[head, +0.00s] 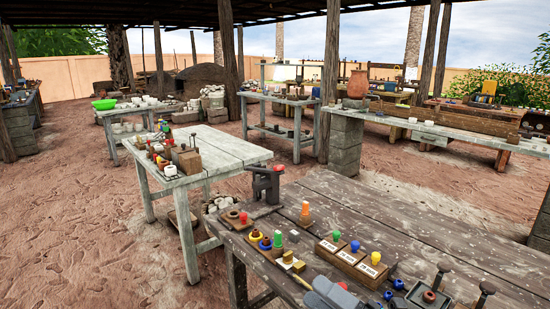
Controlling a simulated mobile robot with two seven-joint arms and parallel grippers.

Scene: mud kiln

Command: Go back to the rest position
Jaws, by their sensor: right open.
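My right gripper (333,293) shows as a grey-blue shape at the bottom edge of the head view, over the front of the dark wooden bench (440,235). It is open, and I see nothing held in it. Most of it is cut off by the frame. My left gripper is not in view.
Labelled blocks with coloured knobs (350,252), coloured rings (262,240) and dark-headed tools (440,275) crowd the bench near my gripper. A dark clamp-like tool (265,185) stands at its far left corner. A pale table (215,155) stands beyond; sandy ground (70,220) lies open at left.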

